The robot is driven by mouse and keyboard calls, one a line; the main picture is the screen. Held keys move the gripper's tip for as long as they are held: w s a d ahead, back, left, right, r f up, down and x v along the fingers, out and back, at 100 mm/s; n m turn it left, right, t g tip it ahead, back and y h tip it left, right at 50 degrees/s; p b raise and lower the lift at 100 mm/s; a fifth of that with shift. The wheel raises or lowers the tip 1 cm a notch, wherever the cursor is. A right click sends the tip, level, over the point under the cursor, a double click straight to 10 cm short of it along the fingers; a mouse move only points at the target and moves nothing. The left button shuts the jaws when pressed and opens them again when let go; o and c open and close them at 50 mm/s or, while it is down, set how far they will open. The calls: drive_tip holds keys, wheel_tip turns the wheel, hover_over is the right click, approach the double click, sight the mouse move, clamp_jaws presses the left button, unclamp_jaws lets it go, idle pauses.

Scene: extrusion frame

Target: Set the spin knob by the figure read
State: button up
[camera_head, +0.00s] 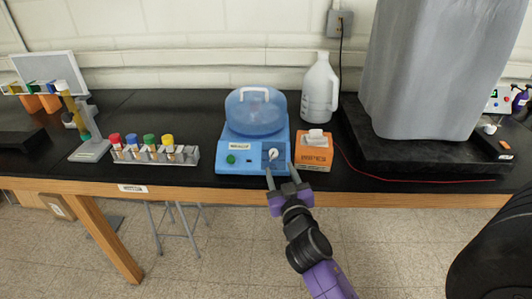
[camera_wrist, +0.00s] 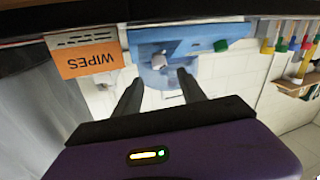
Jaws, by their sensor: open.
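A blue centrifuge (camera_head: 241,159) with a rounded translucent blue lid (camera_head: 255,110) and a white handle stands on the black bench. Its front bears a green button (camera_head: 231,159), a small unreadable label and a white spin knob (camera_head: 273,154) at the right. In the wrist view, which is upside down, the knob (camera_wrist: 158,61) shows on the blue front (camera_wrist: 190,42). My gripper (camera_head: 280,169) is open and empty in front of the knob, its fingers either side of it in the picture. Whether they touch it cannot be told. No figure is legible.
An orange wipes box (camera_head: 313,153) stands close to the right of the centrifuge, with a white jug (camera_head: 320,88) behind. A rack of capped tubes (camera_head: 152,153) is at the left. A grey-covered bulk (camera_head: 435,65) stands at the right. A red cord (camera_head: 400,179) lies on the bench.

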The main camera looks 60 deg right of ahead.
sight(274, 156)
drive_tip(key=p+x, duration=0.2)
drive_tip(key=x, duration=0.5)
drive_tip(key=shift+w+d+p, duration=0.2)
drive_tip(key=shift+p, duration=0.2)
clamp_jaws()
